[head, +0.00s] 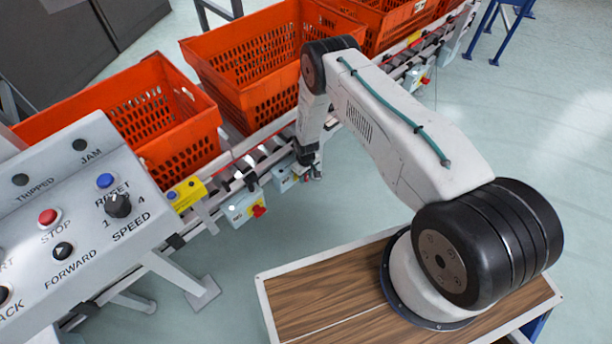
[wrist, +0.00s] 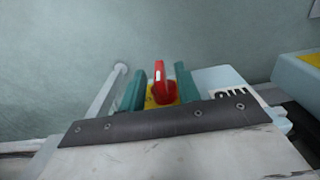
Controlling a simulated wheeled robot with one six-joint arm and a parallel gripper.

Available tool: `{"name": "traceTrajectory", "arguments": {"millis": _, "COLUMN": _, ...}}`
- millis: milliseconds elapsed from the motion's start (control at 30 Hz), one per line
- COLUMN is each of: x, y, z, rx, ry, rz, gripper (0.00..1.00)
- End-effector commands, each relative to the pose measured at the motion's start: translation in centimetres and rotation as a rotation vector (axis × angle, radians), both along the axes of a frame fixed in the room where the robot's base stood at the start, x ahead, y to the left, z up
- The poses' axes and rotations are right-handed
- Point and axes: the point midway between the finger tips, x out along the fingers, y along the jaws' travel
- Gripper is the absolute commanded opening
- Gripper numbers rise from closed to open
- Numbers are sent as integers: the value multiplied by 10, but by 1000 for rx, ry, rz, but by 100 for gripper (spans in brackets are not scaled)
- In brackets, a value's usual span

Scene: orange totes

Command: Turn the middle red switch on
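A red switch (wrist: 161,84) on a yellow plate stands between the two teal fingers of my gripper (wrist: 160,88) in the wrist view. The fingers are apart, one on each side, with a narrow gap of yellow showing beside the switch. The plate is on a light blue box with dark lettering, partly hidden by my gripper. In the head view my gripper (head: 309,158) points down at a pale box (head: 284,182) on the conveyor's side. The red switch there is hidden. Another box (head: 239,207) with a red switch (head: 259,211) sits to the left, and one more red switch (head: 425,80) is at the upper right.
Orange totes (head: 245,67) stand along the conveyor behind the boxes. A control panel (head: 75,215) with buttons and a speed knob fills the left of the head view. A yellow box (head: 186,194) with a blue button is beside it. The floor in front is clear.

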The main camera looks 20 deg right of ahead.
Motion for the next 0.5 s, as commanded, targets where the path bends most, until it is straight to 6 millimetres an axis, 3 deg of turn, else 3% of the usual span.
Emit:
{"name": "traceTrajectory", "arguments": {"millis": 200, "x": 0, "y": 0, "z": -1, "rx": 0, "ry": 1, "rz": 0, "gripper": 33}}
{"name": "traceTrajectory", "arguments": {"millis": 233, "x": 0, "y": 0, "z": -1, "rx": 0, "ry": 1, "rz": 0, "gripper": 30}}
{"name": "traceTrajectory", "arguments": {"millis": 333, "x": 0, "y": 0, "z": -1, "rx": 0, "ry": 1, "rz": 0, "gripper": 2}}
{"name": "traceTrajectory", "arguments": {"millis": 500, "x": 0, "y": 0, "z": -1, "rx": 1, "ry": 1, "rz": 0, "gripper": 0}}
